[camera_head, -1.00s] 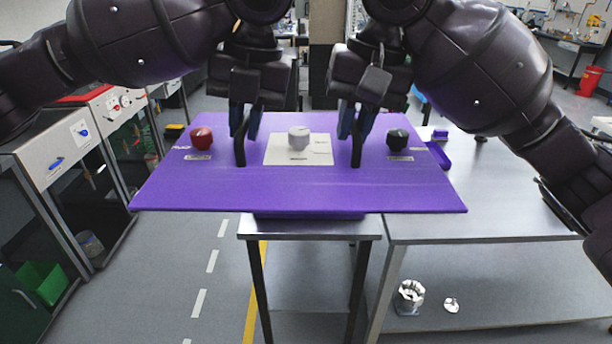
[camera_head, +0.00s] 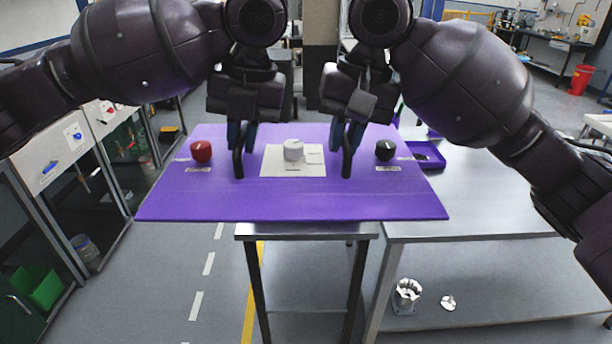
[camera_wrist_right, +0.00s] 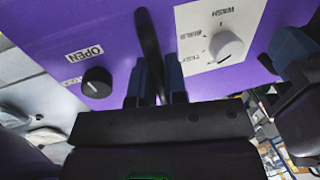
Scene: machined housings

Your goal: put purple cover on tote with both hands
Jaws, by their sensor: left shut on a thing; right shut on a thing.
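The purple cover (camera_head: 300,200) is a wide flat panel with a red knob, a white knob on a pale label plate, a black knob and two black upright handles. My left gripper (camera_head: 240,140) is shut on the left black handle (camera_head: 238,164). My right gripper (camera_head: 347,138) is shut on the right black handle (camera_head: 347,162); in the right wrist view its fingers (camera_wrist_right: 155,82) close around that handle (camera_wrist_right: 149,40). The cover looks roughly level over a metal stand. The tote is not visible beneath it, and I cannot tell whether they touch.
The metal stand (camera_head: 300,231) is under the cover's front edge. A grey workbench (camera_head: 490,215) is on the right, with a purple tray (camera_head: 433,160) beside the cover. Cabinets (camera_head: 50,185) line the left. A metal part (camera_head: 408,292) lies on the bench's lower shelf.

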